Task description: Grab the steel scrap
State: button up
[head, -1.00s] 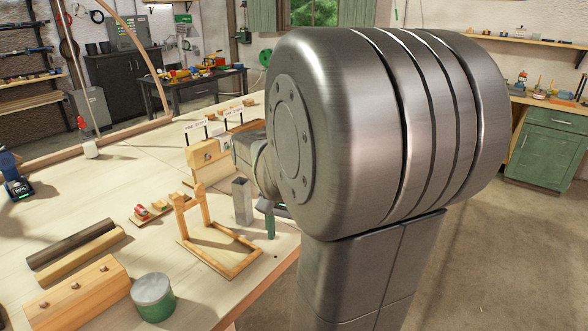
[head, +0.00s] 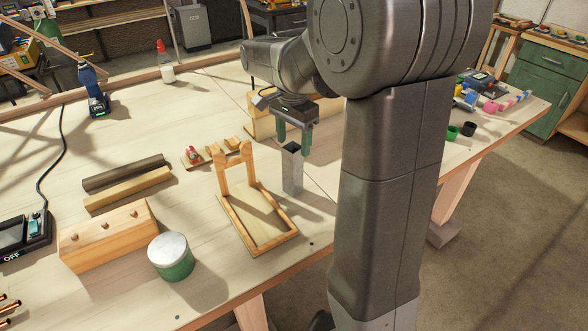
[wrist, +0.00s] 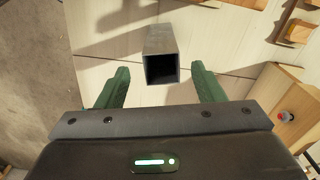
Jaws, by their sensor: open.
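A hollow square steel tube (head: 292,171), the steel scrap, stands upright on the workbench beside a wooden frame. My gripper (head: 293,147) is open, with green fingers pointing down close to the tube's top end. In the wrist view, the tube (wrist: 160,39) shows its dark open end between and slightly beyond the fingertips of my gripper (wrist: 160,72). I see no clear contact between fingers and tube.
The wooden frame (head: 285,234) stands just left of the tube. A wooden box (head: 262,126) is behind my gripper. The bench (head: 245,285) is bare at its front edge.

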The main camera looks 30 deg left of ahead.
aim_at(293, 162)
notch_tip(293, 162, down, 8)
jog(key=shift+a+r, duration=0.1)
jog(key=shift+r, duration=0.15)
jog(key=shift+c, duration=0.4)
jog(key=shift+r, duration=0.1)
jog(key=c, duration=1.2)
